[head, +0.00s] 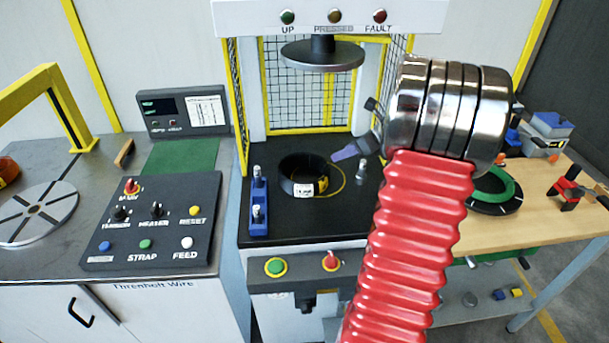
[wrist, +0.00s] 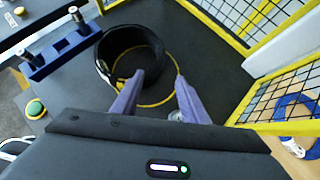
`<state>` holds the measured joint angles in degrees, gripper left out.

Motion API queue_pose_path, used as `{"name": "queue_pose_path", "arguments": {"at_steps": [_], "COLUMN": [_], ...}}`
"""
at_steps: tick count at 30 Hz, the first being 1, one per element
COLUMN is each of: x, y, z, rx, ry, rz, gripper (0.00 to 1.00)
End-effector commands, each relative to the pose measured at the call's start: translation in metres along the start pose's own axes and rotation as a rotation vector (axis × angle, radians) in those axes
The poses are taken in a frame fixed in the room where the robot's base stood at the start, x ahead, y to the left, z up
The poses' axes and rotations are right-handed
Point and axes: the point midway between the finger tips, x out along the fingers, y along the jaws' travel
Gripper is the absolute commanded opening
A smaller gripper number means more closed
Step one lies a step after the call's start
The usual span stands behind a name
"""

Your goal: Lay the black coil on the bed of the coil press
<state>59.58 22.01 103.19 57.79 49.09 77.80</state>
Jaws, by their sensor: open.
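The black coil (head: 287,185) lies on the dark bed (head: 280,230) of the coil press, with a white label and a yellow patch on its side. It also shows in the wrist view (wrist: 150,42). A thin yellow ring (head: 345,180) on the bed shows past its right side, so the coil sits left of the ring's middle. My gripper (wrist: 160,79) is open, with purple fingers apart. The left fingertip overlaps the coil's near right edge in the wrist view; whether it touches is unclear. In the head view my gripper (head: 350,151) is mostly hidden by my arm.
The round press plate (head: 322,55) is raised above the bed. A blue block with pegs (head: 259,205) stands at the bed's left, a metal peg (head: 361,172) at the right. Yellow-framed mesh guards (head: 300,85) close the back and sides. A control panel (head: 150,222) stands left.

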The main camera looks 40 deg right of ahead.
Motion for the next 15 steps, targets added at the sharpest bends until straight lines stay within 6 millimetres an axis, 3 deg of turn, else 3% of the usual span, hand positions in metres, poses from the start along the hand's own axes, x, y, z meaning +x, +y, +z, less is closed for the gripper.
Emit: {"name": "queue_pose_path", "arguments": {"at_steps": [15], "x": [0.073], "y": [0.001], "z": [0.000], "rx": [-0.002], "ry": [0.001], "rz": [0.002], "gripper": [0.40]}}
